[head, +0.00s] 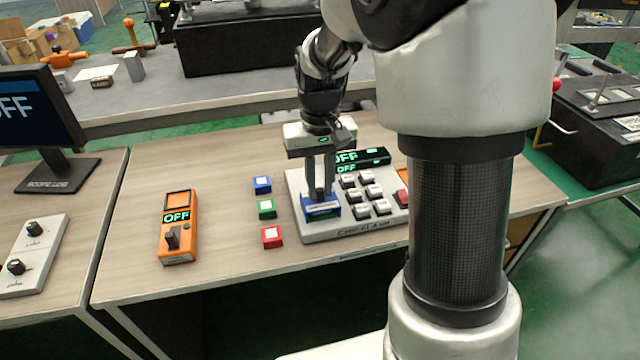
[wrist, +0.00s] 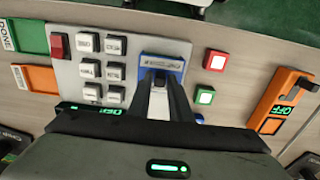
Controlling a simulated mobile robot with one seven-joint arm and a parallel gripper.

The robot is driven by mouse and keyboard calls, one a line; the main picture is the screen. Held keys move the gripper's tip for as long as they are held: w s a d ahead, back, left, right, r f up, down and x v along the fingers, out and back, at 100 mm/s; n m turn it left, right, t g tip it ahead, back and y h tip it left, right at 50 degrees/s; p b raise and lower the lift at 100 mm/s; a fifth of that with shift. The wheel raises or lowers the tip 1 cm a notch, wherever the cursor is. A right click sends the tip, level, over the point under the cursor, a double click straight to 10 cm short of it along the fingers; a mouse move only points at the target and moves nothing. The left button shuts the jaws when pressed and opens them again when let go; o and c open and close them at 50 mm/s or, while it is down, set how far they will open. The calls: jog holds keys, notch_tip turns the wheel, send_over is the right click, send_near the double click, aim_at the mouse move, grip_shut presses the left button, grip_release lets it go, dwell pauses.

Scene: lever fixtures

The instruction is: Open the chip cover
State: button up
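A blue cover (head: 322,212) with a pale label sits at the left end of a light grey panel (head: 350,232) on the table. It also shows in the wrist view (wrist: 176,64), partly hidden by my fingers. I take it as the chip cover; it looks flat and down on the panel. My gripper (head: 320,196) points down over it, fingertips at or just above its surface. In the wrist view my gripper (wrist: 160,84) has its fingers close together, with a dark part between the tips. I cannot tell whether they grip anything.
White keys (head: 368,191) and a red button (head: 402,198) are right of the cover. Blue (head: 262,184), green (head: 266,208) and red (head: 272,237) button boxes stand to its left. An orange switch box (head: 178,227) is farther left. Green-lit displays (head: 362,157) stand behind.

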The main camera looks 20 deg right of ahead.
grip_shut()
jog(key=shift+w+r, duration=0.1)
jog(key=w+p, duration=0.3)
jog(key=w, duration=0.3)
jog(key=shift+w+p, duration=0.35)
jog(key=shift+w, duration=0.2)
jog(key=shift+o, duration=2.4)
grip_release()
notch_tip(320, 180, up, 17)
jog(key=p, duration=0.4)
jog(key=shift+r, duration=0.15)
